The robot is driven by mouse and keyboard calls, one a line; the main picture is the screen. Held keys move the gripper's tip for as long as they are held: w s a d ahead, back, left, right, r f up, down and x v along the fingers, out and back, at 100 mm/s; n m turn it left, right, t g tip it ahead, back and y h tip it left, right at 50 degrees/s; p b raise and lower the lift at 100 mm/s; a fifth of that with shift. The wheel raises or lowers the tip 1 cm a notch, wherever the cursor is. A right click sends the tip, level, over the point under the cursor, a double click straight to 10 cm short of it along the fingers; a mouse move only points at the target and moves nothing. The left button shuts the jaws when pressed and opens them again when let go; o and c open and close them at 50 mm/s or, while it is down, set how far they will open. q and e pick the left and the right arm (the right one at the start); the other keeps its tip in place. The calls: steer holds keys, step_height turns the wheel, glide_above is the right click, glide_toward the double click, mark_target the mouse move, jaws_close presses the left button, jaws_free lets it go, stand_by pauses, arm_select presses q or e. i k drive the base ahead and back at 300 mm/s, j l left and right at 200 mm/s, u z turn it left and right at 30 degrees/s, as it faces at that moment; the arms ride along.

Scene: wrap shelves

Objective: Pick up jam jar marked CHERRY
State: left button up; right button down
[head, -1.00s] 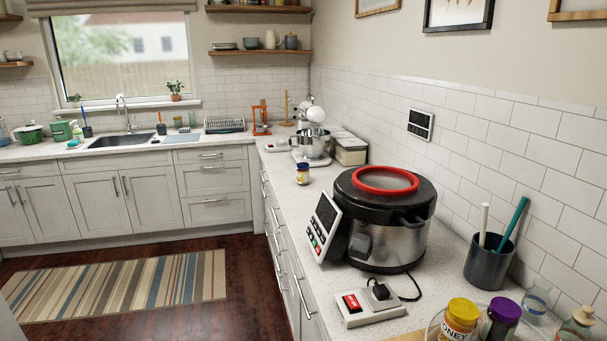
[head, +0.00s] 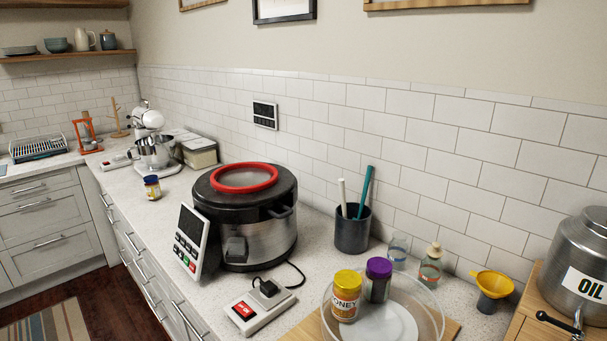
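No jar with a readable CHERRY label is in view. A jar with a yellow lid (head: 346,296) carries a label reading ONEY and stands in a clear round tray (head: 440,318) at the front. A jar with a purple lid (head: 377,279) stands just behind and right of it; its label is not readable. Neither of my grippers is in view.
A large steel cooker with a red ring (head: 262,240) stands mid-counter, with a red-switch power box (head: 250,308) before it. A dark utensil cup (head: 352,232), a yellow funnel (head: 491,288) and a steel OIL container (head: 585,270) stand along the right. Counter near the small jar is clear.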

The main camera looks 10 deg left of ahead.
mark_target(154, 192)
steer(key=i+j+z, duration=0.25)
steer(key=j, duration=1.4)
steer(key=j+z, duration=0.3)
steer(key=j, duration=1.35)
